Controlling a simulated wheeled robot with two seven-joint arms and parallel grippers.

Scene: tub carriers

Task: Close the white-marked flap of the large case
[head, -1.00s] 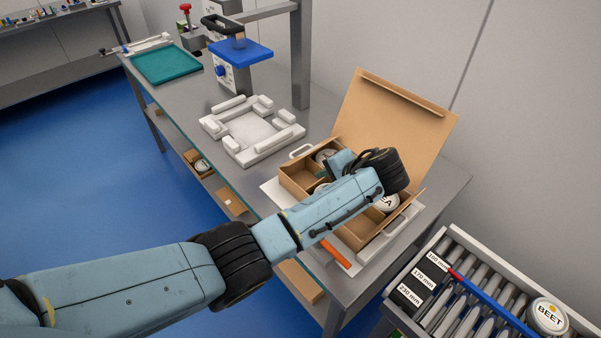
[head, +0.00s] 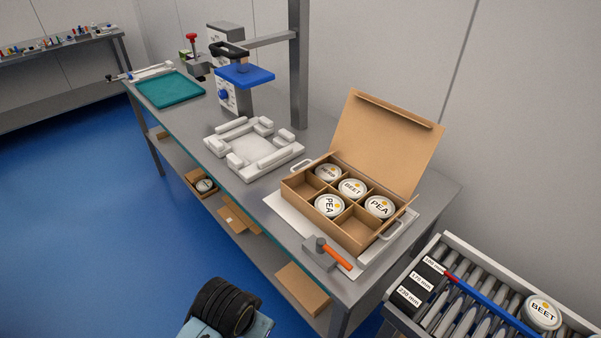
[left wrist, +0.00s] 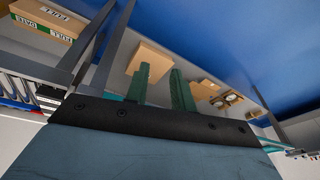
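The large case (head: 330,228) is an open brown cardboard box on the bench, with its big lid (head: 390,140) standing up at the back. Dividers split it into compartments. Labelled tubs sit in several of them, among them a BEET tub (head: 351,188) and two PEA tubs (head: 379,206). Small side flaps stand at the left and right ends; I cannot make out a white mark on them. My left arm shows at the bottom of the head view, away from the case. In the left wrist view my left gripper (left wrist: 159,70) has its green fingers apart with nothing between them. My right gripper is not in view.
A white tray (head: 285,212) lies under the case, with an orange-handled tool (head: 335,257) at its front. A white fixture (head: 252,147) stands left of it. A rack (head: 437,243) with a BEET tub is at the lower right. Smaller boxes lie on the lower shelf (head: 265,247).

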